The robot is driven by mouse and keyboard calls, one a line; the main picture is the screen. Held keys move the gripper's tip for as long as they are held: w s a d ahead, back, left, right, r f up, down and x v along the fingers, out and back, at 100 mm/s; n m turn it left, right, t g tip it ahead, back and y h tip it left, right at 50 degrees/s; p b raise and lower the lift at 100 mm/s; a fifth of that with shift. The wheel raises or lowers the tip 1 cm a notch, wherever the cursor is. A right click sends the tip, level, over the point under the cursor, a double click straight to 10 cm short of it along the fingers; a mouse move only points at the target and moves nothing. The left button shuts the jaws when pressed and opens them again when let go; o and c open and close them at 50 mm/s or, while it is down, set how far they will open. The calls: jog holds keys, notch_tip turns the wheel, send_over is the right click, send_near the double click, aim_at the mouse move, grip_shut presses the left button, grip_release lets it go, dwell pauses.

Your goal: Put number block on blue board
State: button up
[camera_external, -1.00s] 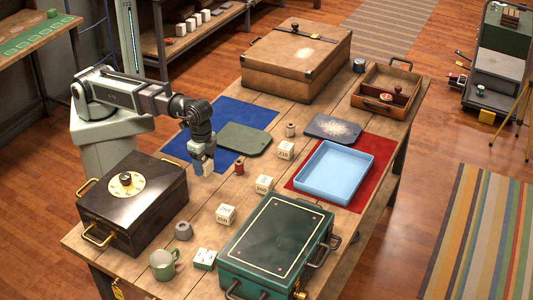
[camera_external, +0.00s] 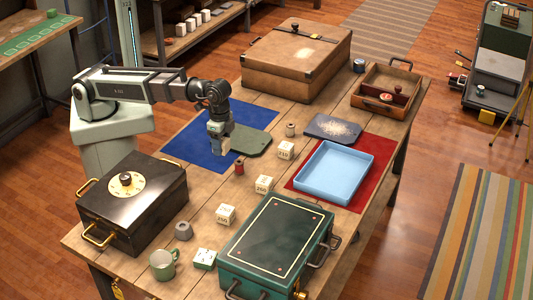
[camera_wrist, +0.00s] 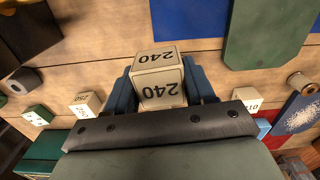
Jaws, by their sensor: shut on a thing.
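My gripper (camera_external: 219,141) is shut on a cream number block (camera_wrist: 161,77) with 240 printed on its faces. In the external view the block shows at the fingertips, over the blue mat and near the left end of the green board (camera_external: 246,139). The blue mat (camera_external: 197,133) lies flat under part of that green board. A dark blue-grey board with pale speckles (camera_external: 333,129) lies further right; it also shows at the right of the wrist view (camera_wrist: 301,112). Other number blocks stand on the table: one (camera_external: 285,150), one (camera_external: 264,184) and one (camera_external: 226,214).
A red spool (camera_external: 239,168) stands close to the mat's edge. A light blue tray (camera_external: 334,172) sits on a red mat (camera_external: 377,152). A black safe box (camera_external: 132,205), a green case (camera_external: 275,244) and a brown suitcase (camera_external: 297,60) stand around them.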

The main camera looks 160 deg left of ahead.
jog(key=s+a+n, duration=0.2)
jog(key=s+a, duration=0.3)
jog(key=a, duration=0.6)
jog(key=s+a+n, duration=0.1)
jog(key=s+a, duration=0.3)
jog(key=a, duration=0.6)
jog(key=s+a+n, duration=0.2)
jog(key=s+a, duration=0.3)
jog(key=a, duration=0.6)
notch_tip(320, 180, up, 2)
jog(key=m, duration=0.4)
send_over(334, 128)
jog(key=shift+w+f+m, duration=0.1)
jog(key=shift+f+m, duration=0.4)
jog(key=shift+f, duration=1.95)
jog(key=shift+f+m, duration=0.5)
jog(key=shift+f, duration=1.95)
jog(key=shift+f, duration=0.15)
jog(key=o, duration=1)
notch_tip(334, 128, up, 12)
jog(key=shift+r, duration=0.2)
